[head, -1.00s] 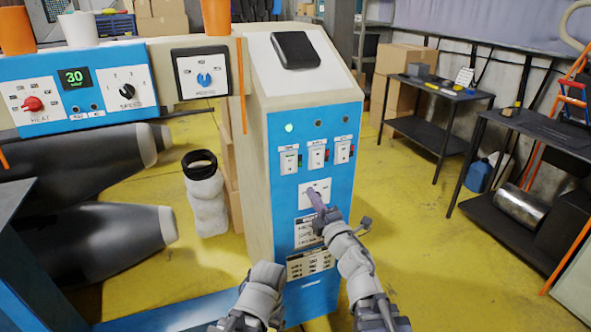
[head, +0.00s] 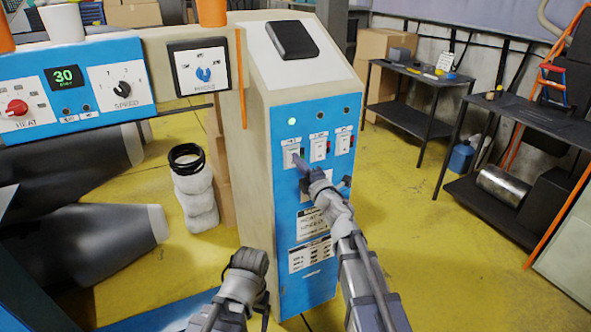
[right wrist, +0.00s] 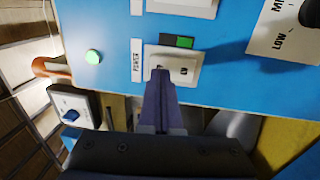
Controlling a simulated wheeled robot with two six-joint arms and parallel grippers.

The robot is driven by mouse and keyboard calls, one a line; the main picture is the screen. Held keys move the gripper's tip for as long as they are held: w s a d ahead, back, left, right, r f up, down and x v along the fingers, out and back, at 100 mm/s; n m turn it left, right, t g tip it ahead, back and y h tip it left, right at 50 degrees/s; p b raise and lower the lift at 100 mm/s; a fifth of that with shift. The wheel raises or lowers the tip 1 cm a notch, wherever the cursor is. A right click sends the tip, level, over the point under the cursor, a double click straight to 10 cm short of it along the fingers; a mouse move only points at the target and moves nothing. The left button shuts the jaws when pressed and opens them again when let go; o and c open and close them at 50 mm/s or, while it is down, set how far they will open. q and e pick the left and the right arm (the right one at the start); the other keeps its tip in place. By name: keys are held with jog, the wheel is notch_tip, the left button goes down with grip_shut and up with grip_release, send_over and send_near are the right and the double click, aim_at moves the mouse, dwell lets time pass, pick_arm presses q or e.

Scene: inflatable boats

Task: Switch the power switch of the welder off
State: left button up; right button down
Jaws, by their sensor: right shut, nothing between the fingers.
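The welder's tall control cabinet (head: 258,190) has a blue front with three white switches in a row. The left one is the power switch (head: 290,153); in the right wrist view the power switch (right wrist: 187,66) sits beside a "POWER" label. A small green-and-black window (right wrist: 178,42) is next to it. A green lamp (right wrist: 92,57) glows near it. My right gripper (head: 302,162) is shut and empty, its tip at the power switch; the right wrist view shows the fingertips (right wrist: 160,75) over the switch plate. Contact is unclear. My left gripper (head: 252,262) is low, its fingers not distinguishable.
A heat and speed panel (head: 90,108) is at the left. Black-topped tables (head: 405,75) stand at the right, with clear yellow floor between.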

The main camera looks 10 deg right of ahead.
pick_arm(q)
jog(key=shift+a, duration=0.15)
pick_arm(e)
jog(key=shift+w, duration=0.25)
jog(key=shift+r, duration=0.1)
pick_arm(q)
jog(key=shift+r, duration=0.15)
pick_arm(e)
jog(key=shift+w+a, duration=0.1)
jog(key=shift+w, duration=0.1)
jog(key=shift+s+r, duration=0.1)
jog(key=shift+s, duration=0.05)
